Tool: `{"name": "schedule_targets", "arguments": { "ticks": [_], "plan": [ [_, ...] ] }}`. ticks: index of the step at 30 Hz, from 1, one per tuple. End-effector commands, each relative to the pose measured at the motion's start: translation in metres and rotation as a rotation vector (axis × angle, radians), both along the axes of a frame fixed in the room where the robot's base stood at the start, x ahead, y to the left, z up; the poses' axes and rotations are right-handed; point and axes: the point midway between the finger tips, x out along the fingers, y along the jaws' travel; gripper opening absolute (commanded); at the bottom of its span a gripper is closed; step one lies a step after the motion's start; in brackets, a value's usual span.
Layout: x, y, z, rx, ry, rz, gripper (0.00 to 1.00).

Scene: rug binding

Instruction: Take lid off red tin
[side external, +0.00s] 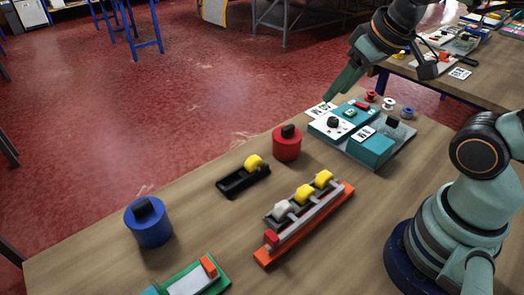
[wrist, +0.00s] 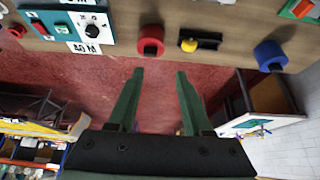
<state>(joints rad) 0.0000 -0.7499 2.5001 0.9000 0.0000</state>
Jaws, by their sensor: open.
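The red tin (side external: 286,150) stands upright near the table's far edge. Its red lid is on, with a black knob (side external: 289,131) on top. The tin also shows at the top of the wrist view (wrist: 150,48). My gripper (side external: 331,99) is raised in the air at upper right of the tin, by the teal machine, apart from the tin. In the wrist view my gripper (wrist: 158,75) has its two fingers spread with nothing between them, pointing toward the tin.
A teal machine with a dial (side external: 325,129) stands right of the tin. A black tape dispenser (side external: 235,182) with a yellow roll is at its left. A red-orange rack (side external: 310,226) of rolls lies in front. A blue tin (side external: 150,227) stands at far left.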

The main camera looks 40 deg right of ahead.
Motion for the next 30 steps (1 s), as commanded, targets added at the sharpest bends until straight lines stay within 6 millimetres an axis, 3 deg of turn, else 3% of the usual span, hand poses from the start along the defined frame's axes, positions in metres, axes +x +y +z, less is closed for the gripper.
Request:
{"name": "schedule_targets", "arguments": {
  "ticks": [2, 14, 23, 30],
  "plan": [
    [0.000, 0.000, 0.000, 0.000, 0.000, 0.000, 0.55],
    [0.009, -0.001, 0.004, -0.042, 0.031, 0.079, 0.55],
    [0.060, -0.008, 0.008, -0.233, 0.190, 0.543, 0.55],
    [0.108, -0.015, -0.009, -0.336, 0.304, 0.976, 0.55]
  ]
}}
